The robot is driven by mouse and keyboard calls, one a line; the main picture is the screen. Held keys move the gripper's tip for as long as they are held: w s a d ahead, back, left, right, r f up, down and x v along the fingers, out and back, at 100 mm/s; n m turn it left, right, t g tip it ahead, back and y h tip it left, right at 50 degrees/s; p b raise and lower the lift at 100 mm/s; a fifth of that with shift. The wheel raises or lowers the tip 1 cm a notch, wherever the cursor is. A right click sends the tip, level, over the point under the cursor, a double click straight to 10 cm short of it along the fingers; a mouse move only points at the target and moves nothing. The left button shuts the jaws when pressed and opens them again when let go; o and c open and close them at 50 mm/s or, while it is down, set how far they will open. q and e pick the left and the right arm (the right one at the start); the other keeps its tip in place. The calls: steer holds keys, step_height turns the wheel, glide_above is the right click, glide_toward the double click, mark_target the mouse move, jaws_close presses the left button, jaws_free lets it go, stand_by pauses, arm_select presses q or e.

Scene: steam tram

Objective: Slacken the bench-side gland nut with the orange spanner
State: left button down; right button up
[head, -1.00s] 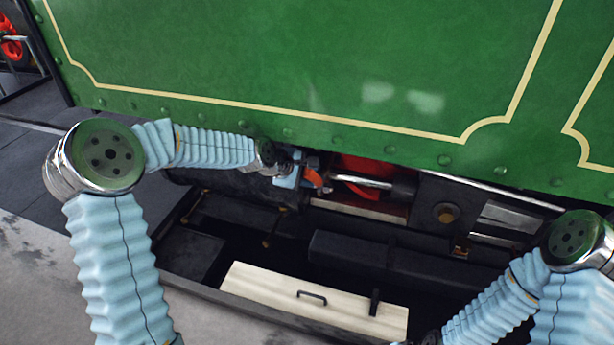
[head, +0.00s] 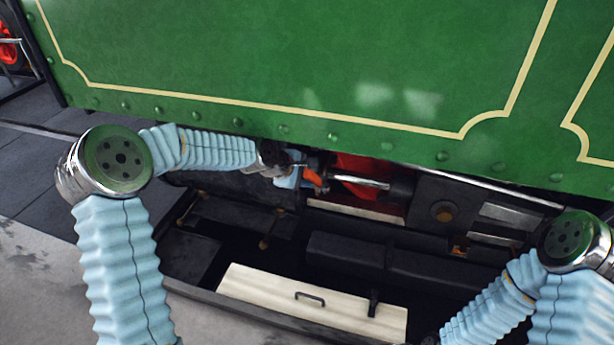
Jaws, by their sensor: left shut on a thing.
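My left gripper (head: 298,172) is at the lower edge of the green tram side, shut on the orange spanner (head: 314,178). Only a short orange part of the spanner shows, just right of the gripper. Its end is close to the left end of a bright metal rod (head: 360,181) in front of a red part. I cannot tell whether the spanner is around a nut or beside it; the gland nut itself is too small and hidden to make out. My right arm comes in at the lower right, and its gripper is out of view or hidden at the bottom edge.
The green tram panel (head: 300,60) hangs over the work area. Below is a dark open pit with beams. A pale board (head: 270,291) with a dark handle (head: 310,298) lies at its near side. A red wheel part (head: 8,50) shows at far left.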

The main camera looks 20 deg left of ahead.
arm_select(q)
steer(key=shift+w+f, duration=0.25)
stand_by(0.3)
steer(key=shift+w+f+b, duration=0.55)
steer(key=shift+w+f, duration=0.1)
steer(key=shift+f, duration=0.1)
steer(key=shift+w+f+b, duration=0.3)
steer(key=shift+w+f, duration=0.2)
steer(key=shift+f, duration=0.05)
stand_by(0.3)
steer(key=shift+w+f, duration=0.35)
steer(key=shift+f, duration=0.05)
stand_by(0.4)
